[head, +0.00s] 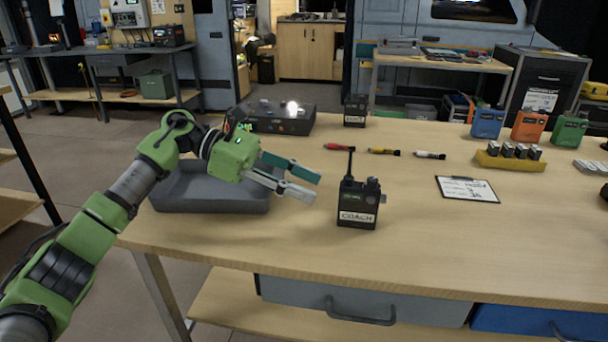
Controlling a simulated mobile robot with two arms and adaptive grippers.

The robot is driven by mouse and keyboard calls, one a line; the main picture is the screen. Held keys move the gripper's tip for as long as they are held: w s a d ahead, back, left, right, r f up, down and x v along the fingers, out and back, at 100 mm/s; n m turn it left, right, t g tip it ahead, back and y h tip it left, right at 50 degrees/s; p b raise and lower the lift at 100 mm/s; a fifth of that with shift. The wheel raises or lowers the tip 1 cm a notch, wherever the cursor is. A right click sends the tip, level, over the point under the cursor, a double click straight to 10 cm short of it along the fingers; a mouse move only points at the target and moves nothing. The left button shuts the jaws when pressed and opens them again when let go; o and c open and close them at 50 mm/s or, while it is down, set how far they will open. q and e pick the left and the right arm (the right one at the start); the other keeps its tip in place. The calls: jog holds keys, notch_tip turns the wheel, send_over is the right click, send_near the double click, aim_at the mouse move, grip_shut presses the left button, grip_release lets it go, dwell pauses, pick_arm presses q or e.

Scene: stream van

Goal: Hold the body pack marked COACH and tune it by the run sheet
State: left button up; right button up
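The black body pack marked COACH (357,206) stands upright on the wooden workbench, its antenna pointing up and its white label facing me. A clipboard with a white sheet (468,190) lies flat to its right; its writing is too small to read. My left gripper (316,189) is just left of the pack, pointing right, its fingers apart with nothing between them. It looks clear of the pack. My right gripper is out of view.
A grey tray (212,200) sits under my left arm, with a black receiver box (278,118) behind. Another black pack (355,111) stands at the back. Small screwdriver-like tools (383,152), a yellow battery holder (509,157) and coloured packs (529,125) lie beyond. The bench front is clear.

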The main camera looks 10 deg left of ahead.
aim_at(350, 203)
pick_arm(q)
jog(key=shift+s+d+f, duration=0.15)
jog(key=shift+d+f, duration=0.05)
jog(key=shift+d, duration=0.25)
jog(key=b+x, duration=0.1)
jog(key=x, duration=0.6)
jog(key=shift+d+f, duration=0.1)
jog(key=shift+d, duration=0.15)
jog(key=shift+d+f, duration=0.15)
jog(key=shift+d, duration=0.4)
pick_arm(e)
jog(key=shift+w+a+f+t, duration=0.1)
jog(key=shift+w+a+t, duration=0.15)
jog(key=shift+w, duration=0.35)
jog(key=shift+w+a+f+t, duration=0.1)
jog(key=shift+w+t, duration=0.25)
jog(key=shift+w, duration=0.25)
